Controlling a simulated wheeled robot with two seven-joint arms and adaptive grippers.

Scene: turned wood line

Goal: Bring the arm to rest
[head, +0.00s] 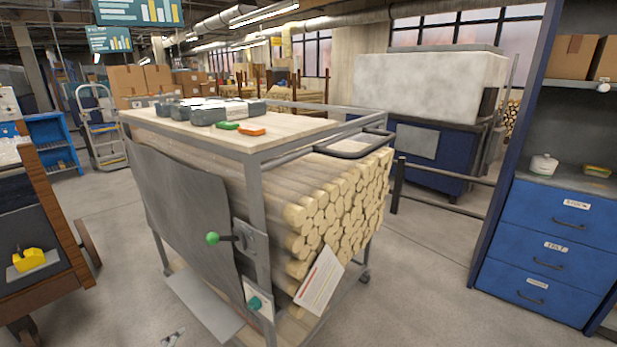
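A small grey tip (172,338) shows at the bottom edge, left of centre. It looks like the end of my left gripper, but most of it is cut off, and I cannot tell whether it is open or shut. It appears over the floor, in front of the cart and apart from it. No held thing shows there. My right gripper and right arm are not in view.
A metal-framed cart (258,200) full of round wood rods (340,215) stands close ahead, with a green-knobbed lever (212,238). A wooden bench (45,215) stands left, blue drawers (555,245) right. Floor (420,290) is free between cart and drawers.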

